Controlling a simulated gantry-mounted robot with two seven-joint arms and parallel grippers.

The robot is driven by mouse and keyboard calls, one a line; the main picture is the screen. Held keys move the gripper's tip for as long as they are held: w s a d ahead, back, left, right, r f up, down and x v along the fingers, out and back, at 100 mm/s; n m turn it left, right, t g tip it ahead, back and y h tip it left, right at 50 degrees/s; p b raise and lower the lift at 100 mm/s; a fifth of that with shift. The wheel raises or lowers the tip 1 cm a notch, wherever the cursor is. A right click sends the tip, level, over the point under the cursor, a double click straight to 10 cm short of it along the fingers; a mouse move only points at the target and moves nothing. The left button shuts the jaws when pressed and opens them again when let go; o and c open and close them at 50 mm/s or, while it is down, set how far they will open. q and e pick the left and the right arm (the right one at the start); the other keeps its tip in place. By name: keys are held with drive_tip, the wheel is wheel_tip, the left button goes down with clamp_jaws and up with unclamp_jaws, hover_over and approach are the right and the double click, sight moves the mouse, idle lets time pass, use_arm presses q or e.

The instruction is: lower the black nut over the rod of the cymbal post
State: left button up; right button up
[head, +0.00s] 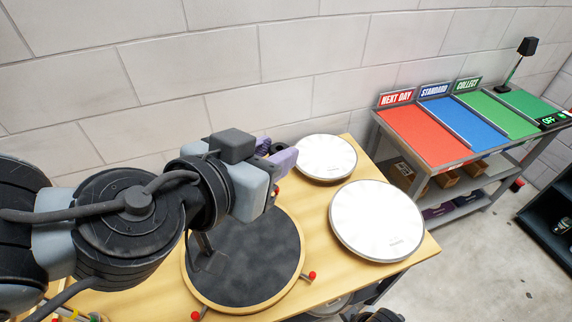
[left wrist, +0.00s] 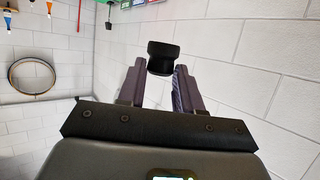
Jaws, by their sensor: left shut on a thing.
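My left gripper (head: 281,161) reaches in from the left in the head view, over the back of the bench near the wall. Its purple fingers point away to the right. In the left wrist view a black piece, which I take for the black nut (left wrist: 163,57), sits between the fingertips of the left gripper (left wrist: 162,72), shut on it. My right gripper is not in view.
A wooden bench (head: 420,250) bears a black round pad (head: 265,265) with a wooden rim, a white round pad (head: 325,157) at the back and another white pad (head: 378,220) at right. A coloured sorting table (head: 435,140) stands beyond. A block wall (head: 290,70) runs behind.

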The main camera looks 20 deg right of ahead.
use_arm(q)
drive_tip(key=w+a+r+n+p, duration=0.1)
drive_tip(key=w+a+r+p, duration=0.1)
drive_tip(key=a+r+p, duration=0.6)
drive_tip(key=w+a+r+p, duration=0.1)
drive_tip(key=w+a+r, duration=0.1)
drive_tip(key=a+r, duration=0.75)
drive_tip(key=a+r+n+t+y+p, duration=0.1)
drive_tip(key=a+n+t+y+p, duration=0.1)
drive_tip(key=a+p, duration=0.7)
drive_tip(key=s+a+r+n+t+y+p, duration=0.1)
drive_tip(key=a+r+n+t+y+p, duration=0.1)
drive_tip(key=a+p, duration=0.7)
drive_tip(key=a+y, duration=0.1)
drive_tip(key=a, duration=0.6)
drive_tip(key=shift+s+a+r+n+t+p, duration=0.2)
drive_tip(key=shift+s+n+t+p, duration=0.1)
drive_tip(key=shift+n+p, duration=0.1)
drive_tip(key=shift+f, duration=0.1)
drive_tip(key=shift+f, duration=0.1)
